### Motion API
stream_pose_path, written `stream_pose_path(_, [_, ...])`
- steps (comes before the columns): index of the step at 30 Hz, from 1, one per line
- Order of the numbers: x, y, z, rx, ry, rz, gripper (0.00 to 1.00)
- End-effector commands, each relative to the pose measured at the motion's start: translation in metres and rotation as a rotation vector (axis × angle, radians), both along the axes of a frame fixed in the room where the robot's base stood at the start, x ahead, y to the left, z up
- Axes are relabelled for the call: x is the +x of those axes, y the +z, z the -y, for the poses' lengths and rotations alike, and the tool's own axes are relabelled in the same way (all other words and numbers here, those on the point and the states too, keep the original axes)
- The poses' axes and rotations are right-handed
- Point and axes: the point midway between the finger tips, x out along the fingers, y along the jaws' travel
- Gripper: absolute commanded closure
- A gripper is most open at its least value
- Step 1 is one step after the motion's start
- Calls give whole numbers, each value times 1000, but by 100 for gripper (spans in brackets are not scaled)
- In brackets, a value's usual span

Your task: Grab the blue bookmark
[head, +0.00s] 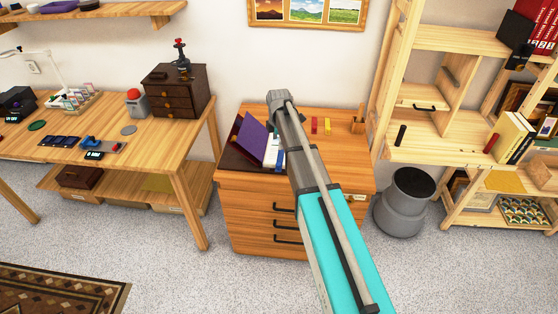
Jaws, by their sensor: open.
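A narrow blue strip (280,161), which looks like the blue bookmark, shows on the cabinet top just left of my arm. Pale pieces lie close beside it, and part of this area is hidden behind my arm. A red strip (313,125) and a yellow strip (327,126) lie to the right of my arm on the same top. My arm reaches up over the cabinet from the lower right. My gripper (279,100) is at its far end, above the cabinet top; its fingers are hard to make out, and I see nothing held.
A purple folder or book (251,139) stands propped at the left of the wooden cabinet (240,205). A wooden cup (357,122) stands at its right back. A desk (160,140) is at left, shelves (440,150) and a grey bin (402,205) at right.

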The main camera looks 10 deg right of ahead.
Motion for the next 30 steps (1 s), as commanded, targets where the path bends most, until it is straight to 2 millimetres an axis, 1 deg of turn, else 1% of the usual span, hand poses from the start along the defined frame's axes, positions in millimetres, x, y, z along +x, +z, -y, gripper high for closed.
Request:
stream_pose_path(5, [0, -1, 0, 0, -1, 0, 27])
stream_pose_path(11, [0, -8, 0, 0, -2, 0, 27])
stream_pose_path(30, [3, -57, -1, 0, -2, 0, 27])
